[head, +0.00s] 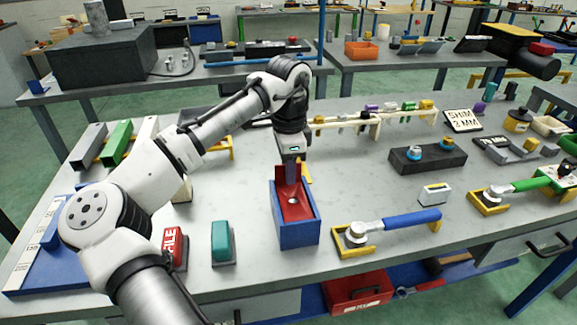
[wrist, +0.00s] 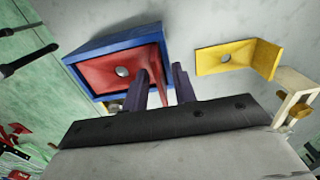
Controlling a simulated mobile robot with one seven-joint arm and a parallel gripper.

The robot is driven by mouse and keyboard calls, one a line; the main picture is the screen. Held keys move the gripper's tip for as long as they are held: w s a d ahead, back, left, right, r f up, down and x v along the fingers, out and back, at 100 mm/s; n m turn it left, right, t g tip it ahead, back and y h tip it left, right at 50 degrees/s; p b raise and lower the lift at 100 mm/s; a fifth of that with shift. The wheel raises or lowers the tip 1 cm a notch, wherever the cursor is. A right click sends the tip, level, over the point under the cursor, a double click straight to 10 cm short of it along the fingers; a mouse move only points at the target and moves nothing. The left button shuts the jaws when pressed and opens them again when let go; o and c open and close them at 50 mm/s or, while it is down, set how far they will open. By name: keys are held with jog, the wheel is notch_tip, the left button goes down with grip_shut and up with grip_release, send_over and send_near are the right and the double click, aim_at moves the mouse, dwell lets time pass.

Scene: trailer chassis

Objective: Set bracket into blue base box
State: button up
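The blue base box (head: 298,235) stands on the grey bench in the middle of the head view. It also shows at the upper left of the wrist view (wrist: 85,58). A red L-shaped bracket (head: 297,208) is inside the box's rim, with its holed plate facing up and its upright flange towards the back. My gripper (head: 291,172) points down at that flange. Whether the plate rests fully on the box's floor is hidden.
A yellow bracket (wrist: 235,55) lies near the box. A teal block (head: 222,242) and a red file box (head: 174,248) stand to the left. A blue-handled tool (head: 400,221) on yellow stands lies to the right. A dark block (head: 428,159) is further back.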

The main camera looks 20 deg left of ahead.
notch_tip(320, 180, up, 12)
jog(key=shift+r, duration=0.15)
dwell(0.6)
dwell(0.4)
